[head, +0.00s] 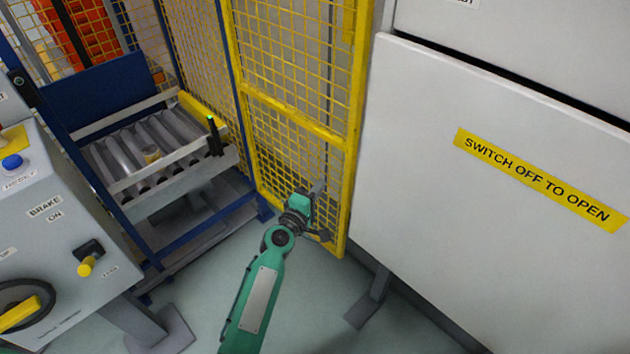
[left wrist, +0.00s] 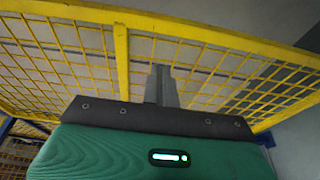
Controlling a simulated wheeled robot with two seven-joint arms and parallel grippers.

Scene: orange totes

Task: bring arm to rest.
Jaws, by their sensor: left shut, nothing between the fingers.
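My left arm comes up from the bottom of the head view, green with a grey plate. Its gripper (head: 318,188) is in front of the yellow mesh fence, pointing up and away. In the left wrist view the gripper's grey fingers (left wrist: 161,84) are together, with nothing between them. The green gripper body with a lit white strip fills the bottom of that view. I cannot tell whether the fingers touch the fence. My right gripper is in neither view.
The yellow mesh fence (head: 295,118) stands beyond the gripper. A grey cabinet (head: 480,220) with a "SWITCH OFF TO OPEN" label is close on the right. A roller conveyor (head: 150,150) and a control box (head: 60,240) stand left. Orange totes (head: 88,28) show behind mesh. Floor is clear around the forearm.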

